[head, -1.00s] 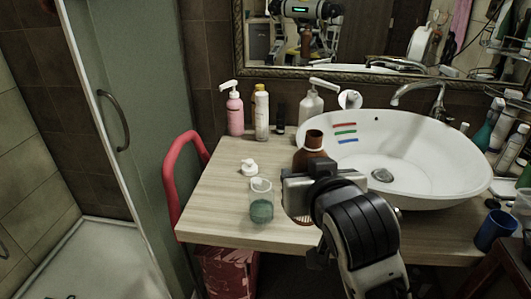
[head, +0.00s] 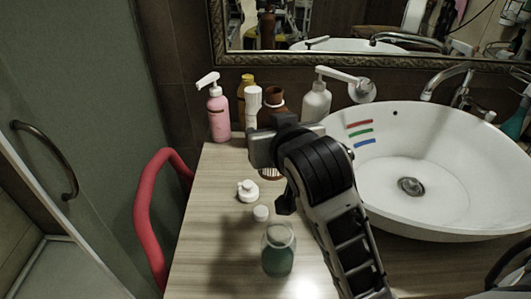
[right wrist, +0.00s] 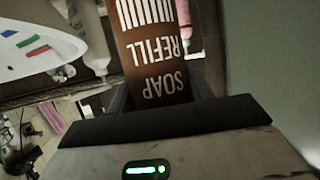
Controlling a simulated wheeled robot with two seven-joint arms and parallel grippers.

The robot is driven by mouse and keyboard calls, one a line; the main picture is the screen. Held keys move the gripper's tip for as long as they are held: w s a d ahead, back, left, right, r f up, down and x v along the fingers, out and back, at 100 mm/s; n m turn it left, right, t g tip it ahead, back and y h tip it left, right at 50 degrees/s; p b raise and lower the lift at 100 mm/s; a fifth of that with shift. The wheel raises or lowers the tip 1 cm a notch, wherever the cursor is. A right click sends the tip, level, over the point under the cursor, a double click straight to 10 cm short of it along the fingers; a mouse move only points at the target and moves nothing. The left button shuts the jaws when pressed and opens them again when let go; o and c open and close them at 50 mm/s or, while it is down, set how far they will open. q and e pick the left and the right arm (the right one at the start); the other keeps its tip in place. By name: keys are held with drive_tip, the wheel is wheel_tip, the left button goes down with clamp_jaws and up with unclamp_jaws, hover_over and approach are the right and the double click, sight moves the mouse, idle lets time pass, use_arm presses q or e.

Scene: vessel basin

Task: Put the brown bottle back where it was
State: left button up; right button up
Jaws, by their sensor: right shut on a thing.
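The brown bottle (head: 273,97) is in my right gripper (head: 270,150), at the back of the counter between the pink pump bottle and the white pump bottle. In the head view its neck shows above the gripper and a bit of its striped lower part below; the gripper hides the middle. In the right wrist view the brown bottle (right wrist: 152,55) fills the jaws, its "SOAP REFILL" label upside down in the picture. I cannot tell whether its base touches the counter. My left gripper is not in view.
A pink pump bottle (head: 218,115), a bottle with a white top (head: 253,103) and a white pump bottle (head: 315,102) stand close by. A white pump head (head: 247,190), a small white cap (head: 261,213) and a jar of green liquid (head: 278,252) are nearer. The basin (head: 450,190) is right.

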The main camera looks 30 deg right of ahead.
drive_tip(key=shift+w+d+f, duration=0.8)
drive_tip(key=shift+w+f, duration=0.9)
drive_tip(key=shift+f, duration=0.3)
drive_tip(key=shift+w+d+f, duration=0.8)
drive_tip(key=shift+w+f, duration=0.95)
drive_tip(key=shift+f, duration=0.2)
drive_tip(key=shift+w+d+f, duration=0.8)
drive_tip(key=shift+w+f, duration=0.9)
drive_tip(key=shift+f, duration=0.3)
drive_tip(key=shift+f, duration=0.15)
drive_tip(key=o, duration=1.2)
